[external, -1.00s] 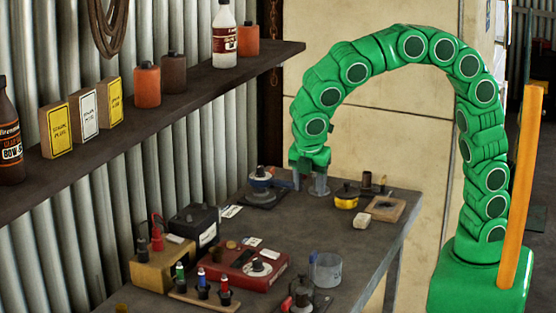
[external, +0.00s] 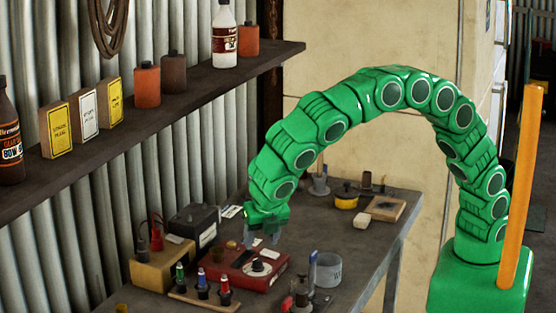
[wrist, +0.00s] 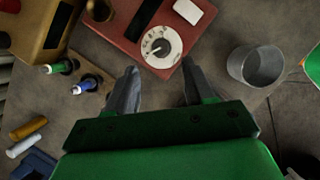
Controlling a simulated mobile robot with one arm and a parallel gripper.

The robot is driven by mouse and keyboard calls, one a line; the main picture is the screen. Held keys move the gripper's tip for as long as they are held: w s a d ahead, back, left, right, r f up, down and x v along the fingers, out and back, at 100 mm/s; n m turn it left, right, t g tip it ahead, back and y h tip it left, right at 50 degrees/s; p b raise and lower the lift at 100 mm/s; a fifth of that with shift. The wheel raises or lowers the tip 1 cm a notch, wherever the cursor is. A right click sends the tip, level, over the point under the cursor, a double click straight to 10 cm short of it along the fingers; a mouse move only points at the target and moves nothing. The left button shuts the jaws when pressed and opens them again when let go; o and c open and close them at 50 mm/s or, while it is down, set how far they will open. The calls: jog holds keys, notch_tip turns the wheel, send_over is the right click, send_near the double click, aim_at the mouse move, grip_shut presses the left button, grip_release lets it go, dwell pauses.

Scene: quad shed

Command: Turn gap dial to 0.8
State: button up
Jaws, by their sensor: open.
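The gap dial (wrist: 161,46) is a round white disc with marks around its edge and a black knob in its middle. It sits on a red box (wrist: 118,22). In the external view the dial (external: 258,267) lies on the right part of the red box (external: 231,276). The marks are too small to read, so I cannot tell the setting. My gripper (external: 263,240) is above the far side of the box. In the wrist view my gripper (wrist: 159,70) is open and empty, its fingertips apart just below the dial in the picture.
A grey cup (wrist: 257,66) stands right of the box. Left of it are a tan box (wrist: 36,28) and a rack with coloured plugs (wrist: 82,86). A black box (external: 195,224) stands behind. A shelf (external: 190,100) runs along the corrugated wall.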

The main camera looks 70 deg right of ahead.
aim_at(257, 259)
jog(key=x, duration=0.7)
jog(key=shift+d+f, duration=0.1)
jog(key=shift+f, duration=0.1)
jog(key=shift+c, duration=0.2)
grip_shut()
